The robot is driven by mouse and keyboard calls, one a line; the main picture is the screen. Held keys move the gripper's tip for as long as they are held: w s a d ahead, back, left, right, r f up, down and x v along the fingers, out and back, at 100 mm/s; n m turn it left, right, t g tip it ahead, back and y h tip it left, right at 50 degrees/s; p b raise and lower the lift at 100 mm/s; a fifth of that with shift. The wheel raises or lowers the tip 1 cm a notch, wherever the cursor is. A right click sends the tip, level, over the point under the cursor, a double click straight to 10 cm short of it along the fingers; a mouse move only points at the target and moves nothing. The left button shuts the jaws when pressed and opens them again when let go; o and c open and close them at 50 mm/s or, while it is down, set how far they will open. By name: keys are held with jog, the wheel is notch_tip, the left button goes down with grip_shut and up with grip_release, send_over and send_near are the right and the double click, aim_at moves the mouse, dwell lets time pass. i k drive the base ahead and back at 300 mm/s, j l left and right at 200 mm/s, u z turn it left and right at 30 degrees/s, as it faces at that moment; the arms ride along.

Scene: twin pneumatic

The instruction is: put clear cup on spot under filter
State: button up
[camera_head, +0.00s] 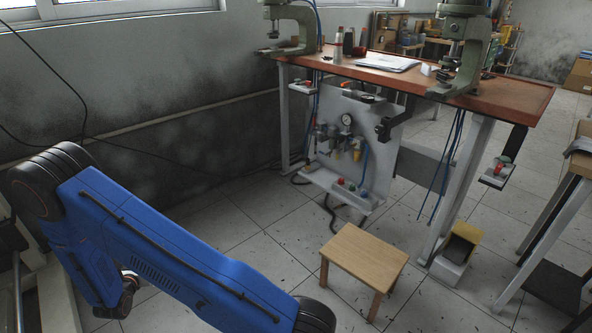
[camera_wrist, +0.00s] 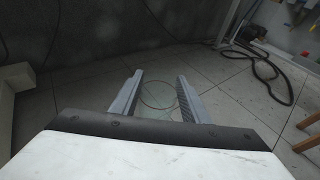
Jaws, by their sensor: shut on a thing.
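In the wrist view my gripper (camera_wrist: 158,92) is shut on the clear cup (camera_wrist: 160,108). The cup is see-through, and its thin round rim shows between the two grey fingers, with floor tiles visible through it. In the head view a white pneumatic panel (camera_head: 375,162) hangs under the workbench. It carries a row of small units with yellowish lower parts, likely including the filter (camera_head: 337,153). Below them a white ledge (camera_head: 318,178) juts out, with red, green and blue knobs on it. I cannot make out a marked spot. My gripper and the cup do not show in the head view.
The red-brown workbench (camera_head: 400,78) bears two green presses, bottles and papers. A low wooden stool (camera_head: 364,260) stands in front of it. Dark hoses (camera_wrist: 262,72) lie on the floor.

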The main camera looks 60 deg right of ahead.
aim_at(328, 174)
jog(key=i+z, duration=0.3)
jog(key=i, duration=0.15)
jog(key=i+j+z, duration=0.35)
jog(key=i+l+z, duration=0.1)
jog(key=z, duration=1.5)
